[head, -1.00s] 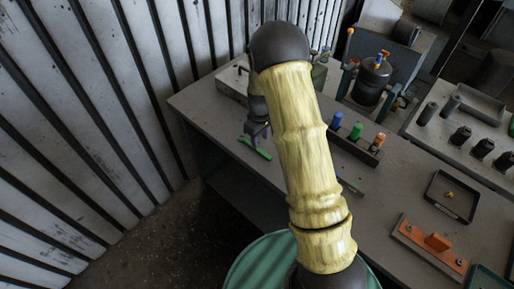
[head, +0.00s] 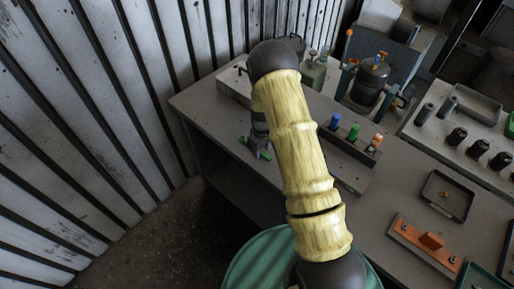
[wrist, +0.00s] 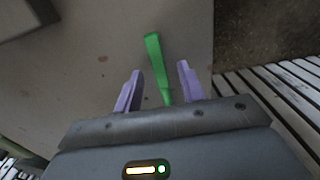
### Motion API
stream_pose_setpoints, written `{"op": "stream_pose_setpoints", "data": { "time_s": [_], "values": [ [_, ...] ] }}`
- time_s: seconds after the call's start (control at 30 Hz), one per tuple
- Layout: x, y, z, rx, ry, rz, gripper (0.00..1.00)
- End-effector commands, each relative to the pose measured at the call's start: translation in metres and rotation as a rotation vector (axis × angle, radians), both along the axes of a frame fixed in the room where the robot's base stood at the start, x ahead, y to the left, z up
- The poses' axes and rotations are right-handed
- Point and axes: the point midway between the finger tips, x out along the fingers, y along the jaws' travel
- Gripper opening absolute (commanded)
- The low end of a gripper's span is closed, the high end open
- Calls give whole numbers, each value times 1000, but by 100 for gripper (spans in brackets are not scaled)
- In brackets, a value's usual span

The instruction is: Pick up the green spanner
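The green spanner (wrist: 157,66) lies on the grey table. In the wrist view it runs from the upper middle down between the two purple fingers of my gripper (wrist: 160,84). The fingers are apart, with a gap on both sides of the spanner, and its near end is hidden by the gripper body. In the head view my gripper (head: 258,151) is low over the table's left part. Only a small end of the spanner (head: 243,140) shows there. I cannot tell how high the fingers are above the table.
The table edge (wrist: 213,45) is close to the right of the spanner in the wrist view, with floor and a slatted wall beyond. A block with blue, green and orange pegs (head: 348,146) stands right of my arm. An orange part (head: 428,245) lies further right.

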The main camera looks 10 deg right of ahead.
Motion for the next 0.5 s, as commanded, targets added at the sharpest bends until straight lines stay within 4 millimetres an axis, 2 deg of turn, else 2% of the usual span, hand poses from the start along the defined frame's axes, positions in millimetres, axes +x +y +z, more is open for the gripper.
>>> {"op": "stream_pose_setpoints", "data": {
  "time_s": [0.13, 0.5],
  "values": [
    [0, 0, -6, 0, 0, 1, 40],
    [0, 0, -6, 0, 0, 0, 40]
  ]
}}
